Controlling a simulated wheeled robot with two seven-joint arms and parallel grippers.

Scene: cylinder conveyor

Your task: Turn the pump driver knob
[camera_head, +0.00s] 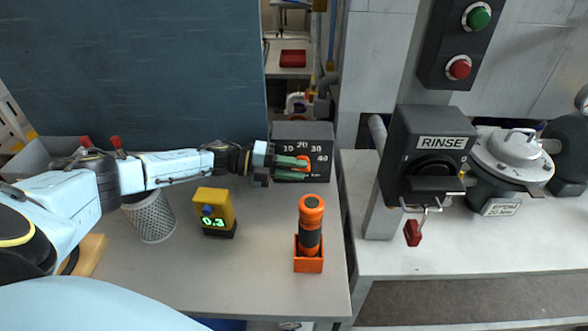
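The pump driver is a dark grey box (318,135) at the back of the left table, with white dial numbers on its front. Its orange knob (307,160) is partly hidden behind my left gripper's fingers. My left gripper (297,163) comes in from the left, with its green fingertips at the knob. Whether the fingers are shut on the knob or only beside it cannot be made out. My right gripper is not in view.
A yellow meter reading 0.3 (214,209), a mesh cup (152,220) and an orange-and-black cylinder in an orange holder (309,250) stand on the left table. A RINSE switch box (426,150) is at the right. The table's front middle is clear.

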